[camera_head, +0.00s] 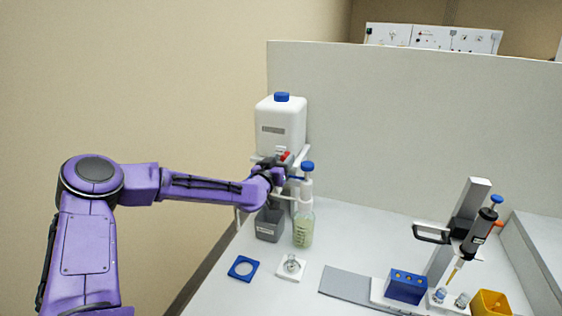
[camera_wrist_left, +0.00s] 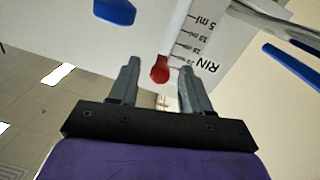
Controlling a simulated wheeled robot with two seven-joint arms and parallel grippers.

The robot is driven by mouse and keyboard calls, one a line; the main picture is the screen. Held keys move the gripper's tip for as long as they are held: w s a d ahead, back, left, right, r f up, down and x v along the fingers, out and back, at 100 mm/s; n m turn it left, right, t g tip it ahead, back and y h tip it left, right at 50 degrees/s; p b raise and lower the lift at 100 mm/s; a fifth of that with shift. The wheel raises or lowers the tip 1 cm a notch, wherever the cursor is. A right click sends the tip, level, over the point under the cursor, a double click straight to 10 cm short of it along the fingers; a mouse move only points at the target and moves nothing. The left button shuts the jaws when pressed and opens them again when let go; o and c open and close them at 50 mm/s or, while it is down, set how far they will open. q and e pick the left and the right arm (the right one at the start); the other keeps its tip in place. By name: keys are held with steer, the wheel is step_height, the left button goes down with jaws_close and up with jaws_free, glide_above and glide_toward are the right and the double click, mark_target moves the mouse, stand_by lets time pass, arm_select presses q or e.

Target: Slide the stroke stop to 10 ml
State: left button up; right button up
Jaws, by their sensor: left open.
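The stroke stop is a small red knob (camera_wrist_left: 160,69) on a white scale plate (camera_wrist_left: 207,38) printed with ml marks; in the wrist view it sits near the mark closest to the larger lettering, away from the 5 ml mark. It also shows as a red spot in the head view (camera_head: 286,155). My left gripper (camera_wrist_left: 158,66) is open, a finger on each side of the knob in the picture; I cannot tell whether the tips reach around it. In the head view the gripper (camera_head: 282,166) is at the dispenser and partly hides it. My right gripper is not in view.
A white blue-capped tank (camera_head: 281,122) stands behind the gripper. A blue-topped bottle (camera_head: 304,228) and a grey box (camera_head: 269,225) stand just below. A blue square (camera_head: 243,268) and white pad (camera_head: 291,267) lie in front. A pipette stand (camera_head: 470,200) is at right.

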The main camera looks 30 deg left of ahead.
arm_select(q)
jaws_close()
step_height(320, 180, down, 5)
steer(key=b, duration=0.4)
jaws_free()
steer(key=shift+r, duration=0.1)
steer(key=s+d, duration=0.1)
steer(key=s, duration=0.9)
steer(key=shift+s+d, duration=0.25)
steer(key=shift+d, duration=0.05)
